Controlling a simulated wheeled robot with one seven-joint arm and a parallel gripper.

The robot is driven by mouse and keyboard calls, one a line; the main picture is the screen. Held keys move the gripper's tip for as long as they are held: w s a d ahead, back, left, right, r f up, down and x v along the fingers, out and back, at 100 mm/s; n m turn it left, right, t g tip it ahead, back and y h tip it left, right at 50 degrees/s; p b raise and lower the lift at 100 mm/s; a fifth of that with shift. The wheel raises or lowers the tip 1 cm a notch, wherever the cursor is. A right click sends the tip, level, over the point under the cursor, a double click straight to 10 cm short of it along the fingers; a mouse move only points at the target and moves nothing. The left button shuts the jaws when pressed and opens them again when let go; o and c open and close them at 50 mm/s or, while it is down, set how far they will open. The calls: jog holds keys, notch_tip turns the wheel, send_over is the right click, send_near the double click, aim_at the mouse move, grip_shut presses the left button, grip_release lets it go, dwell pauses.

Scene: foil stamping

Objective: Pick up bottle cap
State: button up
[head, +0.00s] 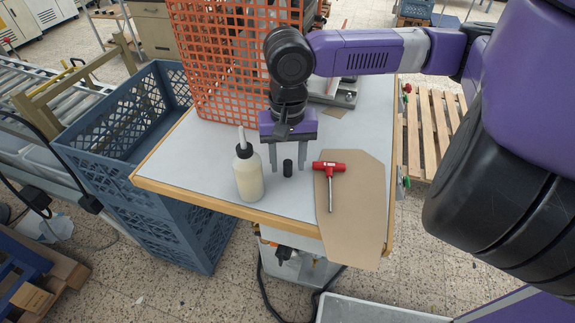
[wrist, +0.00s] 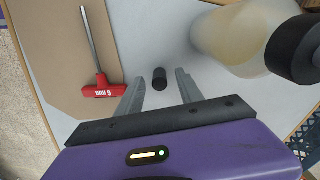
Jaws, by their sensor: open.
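The bottle cap (head: 288,168) is a small black cylinder on the light table top. It also shows in the wrist view (wrist: 160,79), between and slightly beyond my fingertips. My gripper (head: 288,168) is open, pointing down, with one finger on each side of the cap. No contact between the fingers and the cap is visible. A squeeze bottle (head: 249,178) with a pale body and dark collar stands left of my gripper in the head view. It shows at the upper right in the wrist view (wrist: 235,35).
A red-handled tool (head: 329,167) lies on a brown board (head: 360,205) just right of my gripper in the head view. An orange mesh guard (head: 215,75) stands behind. Blue crates (head: 175,225) stand at the left. The table's front edge (head: 230,208) is close.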

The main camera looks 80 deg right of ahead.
jog(key=shift+f, duration=0.6)
grip_shut()
jog(key=shift+r, duration=0.15)
